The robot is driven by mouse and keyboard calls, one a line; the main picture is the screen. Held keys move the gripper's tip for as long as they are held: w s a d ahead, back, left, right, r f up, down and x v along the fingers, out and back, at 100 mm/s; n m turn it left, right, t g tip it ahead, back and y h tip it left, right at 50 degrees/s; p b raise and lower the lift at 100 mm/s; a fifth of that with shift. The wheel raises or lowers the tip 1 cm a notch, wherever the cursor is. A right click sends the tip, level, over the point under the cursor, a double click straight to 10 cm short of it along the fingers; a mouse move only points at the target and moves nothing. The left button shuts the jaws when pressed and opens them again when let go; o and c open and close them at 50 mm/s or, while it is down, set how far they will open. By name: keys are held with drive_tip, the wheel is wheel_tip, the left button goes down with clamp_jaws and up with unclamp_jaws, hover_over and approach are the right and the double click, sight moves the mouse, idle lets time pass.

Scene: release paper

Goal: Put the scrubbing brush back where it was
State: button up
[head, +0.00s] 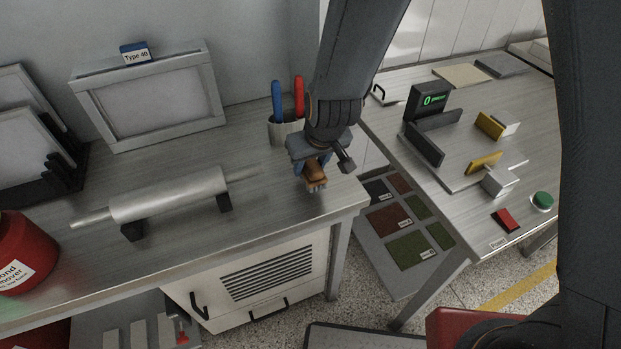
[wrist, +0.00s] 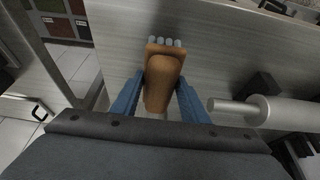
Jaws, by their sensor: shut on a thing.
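The scrubbing brush (wrist: 163,80) has a brown wooden body with pale bristle tufts at its far end in the wrist view. My gripper (wrist: 158,92) is shut on it, with a blue finger on each side. In the head view my gripper (head: 312,168) is over the right end of the left workbench, and the brush (head: 316,178) points down from it. I cannot tell whether the bristles touch the bench top.
A grey roller (head: 168,195) lies on black supports to the left. A holder (head: 284,130) with blue and red handles stands behind my gripper. A framed screen (head: 150,100) stands at the back. The bench's front right corner is clear. A second table (head: 470,195) stands right.

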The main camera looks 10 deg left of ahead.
drive_tip(key=shift+f+b, duration=0.8)
drive_tip(key=shift+f, duration=1)
drive_tip(key=shift+f, duration=0.2)
drive_tip(key=o, duration=1)
drive_tip(key=shift+o, duration=0.2)
drive_tip(key=shift+s+d+r, duration=0.1)
drive_tip(key=shift+r, duration=0.45)
drive_tip(key=p+v, duration=0.6)
drive_tip(key=v, duration=0.5)
drive_tip(key=shift+r, duration=0.15)
drive_tip(key=shift+d, duration=0.15)
